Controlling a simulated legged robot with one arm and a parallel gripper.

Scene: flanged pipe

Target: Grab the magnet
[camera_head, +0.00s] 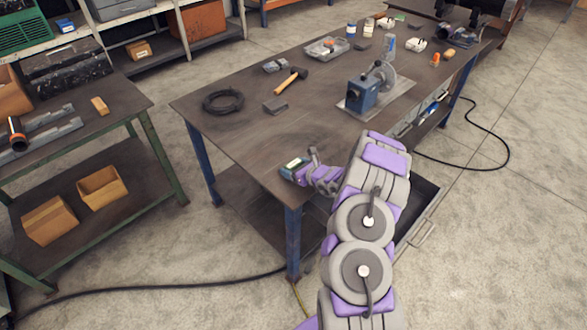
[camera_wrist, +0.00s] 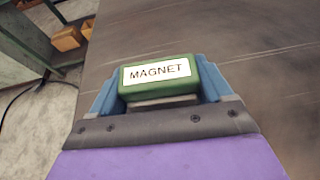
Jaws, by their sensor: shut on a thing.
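The magnet (camera_wrist: 160,78) is a green block with a white label reading "MAGNET". In the wrist view it sits between the two blue fingers of my gripper (camera_wrist: 160,88), which are shut on its sides. In the head view the magnet (camera_head: 293,167) is at the near corner of the dark workbench (camera_head: 235,135). My gripper (camera_head: 298,173) reaches it there from the right. I cannot tell whether the magnet touches the bench top or is slightly above it.
A hammer (camera_head: 290,82), a coiled black cable (camera_head: 223,101), a small grey block (camera_head: 275,107) and a blue vise-like device (camera_head: 365,92) lie farther back on the bench. A second bench (camera_head: 75,125) stands at left. The bench top around the magnet is clear.

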